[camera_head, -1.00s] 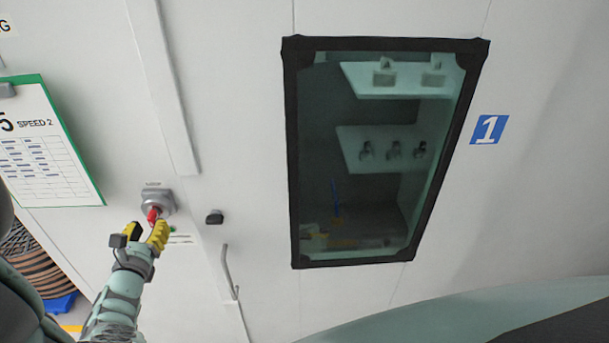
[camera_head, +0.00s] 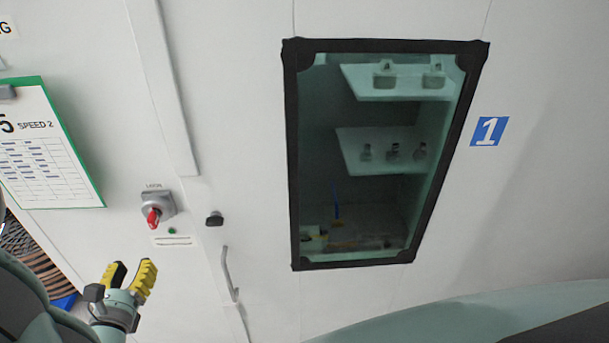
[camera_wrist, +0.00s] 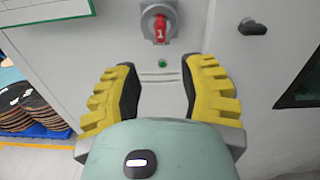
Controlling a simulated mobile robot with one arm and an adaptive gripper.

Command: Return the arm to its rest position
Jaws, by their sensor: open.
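My gripper (camera_head: 131,270) is open and empty, its two yellow fingers spread apart, at the lower left of the head view. It sits below and clear of a red rotary switch (camera_head: 153,217) on a grey plate on the white wall. In the wrist view my gripper (camera_wrist: 160,88) has its fingers parted. The red switch (camera_wrist: 160,27) shows beyond them at the top, with a gap between. A small green light (camera_wrist: 162,63) is on the wall below the switch.
A black-framed window (camera_head: 290,160) with shelves behind it is right of the switch, near a blue "1" sign (camera_head: 489,131). A door handle (camera_head: 229,272) and black knob (camera_head: 214,219) stick out nearby. A green-edged clipboard (camera_head: 50,160) hangs left. Brown stacked discs (camera_wrist: 27,105) stand on blue.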

